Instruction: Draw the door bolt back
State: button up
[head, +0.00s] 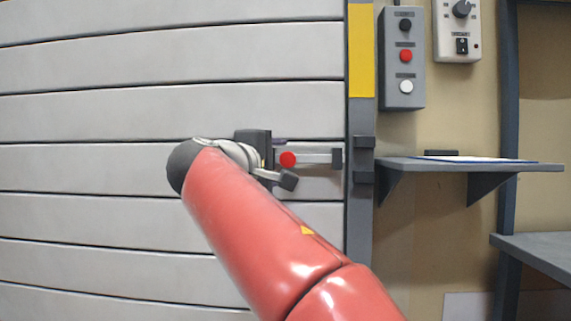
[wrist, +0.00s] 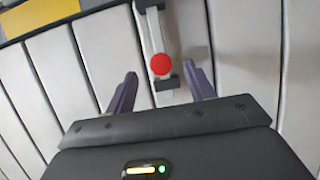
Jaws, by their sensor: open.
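The door bolt is a pale metal bar (head: 314,158) lying level on the slatted grey door (head: 120,115), with a red knob (head: 287,159) towards its left end. A dark bracket (head: 337,158) is at its right end. A dark keeper (head: 364,160) sits on the door post; I cannot tell whether the bar reaches into it. In the wrist view the red knob (wrist: 160,64) and bar (wrist: 153,30) show ahead of my gripper (wrist: 160,78). My gripper is open, one finger on each side of the knob's line, holding nothing. My arm partly hides the gripper in the head view.
Right of the post (head: 360,225), a grey shelf (head: 470,165) with a paper sticks out from the wall. A button box (head: 402,85) and a switch box (head: 457,28) hang above it. The door left of my arm is clear.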

jog(key=shift+s+a, duration=0.1)
jog(key=shift+s, duration=0.15)
